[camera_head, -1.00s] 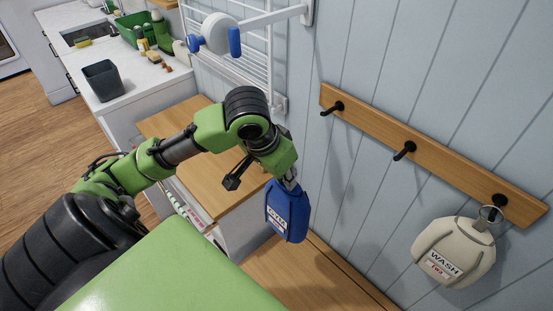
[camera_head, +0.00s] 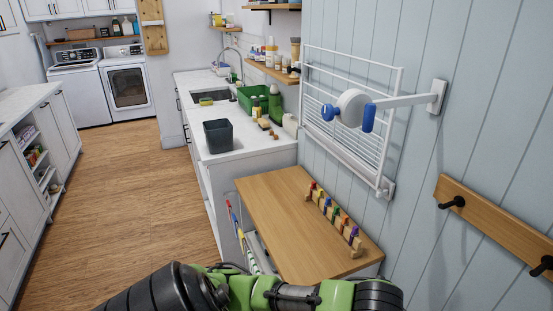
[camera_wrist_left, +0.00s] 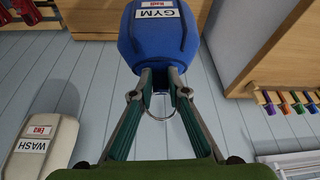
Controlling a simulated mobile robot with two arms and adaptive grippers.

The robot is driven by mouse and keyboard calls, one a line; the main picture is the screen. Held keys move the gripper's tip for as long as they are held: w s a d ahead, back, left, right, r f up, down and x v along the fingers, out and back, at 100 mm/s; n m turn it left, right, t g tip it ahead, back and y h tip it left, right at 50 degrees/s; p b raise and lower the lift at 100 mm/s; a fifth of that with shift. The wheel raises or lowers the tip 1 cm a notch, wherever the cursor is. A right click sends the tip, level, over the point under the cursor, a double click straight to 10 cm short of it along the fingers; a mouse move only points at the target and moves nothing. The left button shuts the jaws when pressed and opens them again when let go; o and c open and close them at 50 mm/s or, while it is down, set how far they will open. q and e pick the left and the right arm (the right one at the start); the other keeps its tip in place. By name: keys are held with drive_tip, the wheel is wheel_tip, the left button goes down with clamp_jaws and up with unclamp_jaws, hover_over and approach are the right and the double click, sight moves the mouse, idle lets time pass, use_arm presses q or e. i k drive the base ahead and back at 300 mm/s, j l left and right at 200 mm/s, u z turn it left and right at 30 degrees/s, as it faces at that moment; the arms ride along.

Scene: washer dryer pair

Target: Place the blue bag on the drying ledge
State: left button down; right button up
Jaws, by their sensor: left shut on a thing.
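The blue bag (camera_wrist_left: 160,50), with a white GYM label, shows in the left wrist view just beyond my fingers. My left gripper (camera_wrist_left: 161,82) is shut on it, and a metal ring (camera_wrist_left: 150,107) shows between the fingers. The head view shows only part of my left arm along the bottom edge; the bag and gripper are out of that frame. A wooden-topped ledge (camera_head: 275,215) stands against the wall in the head view, with a row of coloured pegs on it. A white drying rack (camera_head: 340,150) is on the wall above it. My right gripper is out of view.
A beige WASH bag (camera_wrist_left: 40,145) is at the left of the left wrist view. A wooden hook rail (camera_head: 500,222) is on the right wall. A dark bin (camera_head: 218,136) stands on the white counter (camera_head: 252,147). The ledge's left part is bare.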

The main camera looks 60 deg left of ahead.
sight(271, 196)
drive_tip(key=k+j, duration=0.15)
drive_tip(key=j, duration=0.2)
drive_tip(key=k+j, duration=0.15)
drive_tip(key=j, duration=0.2)
drive_tip(key=k+j, duration=0.15)
drive_tip(key=j, duration=0.15)
drive_tip(key=k+j, duration=0.15)
drive_tip(key=j, duration=1.15)
drive_tip(key=k+j+z, duration=0.1)
drive_tip(key=j, duration=0.8)
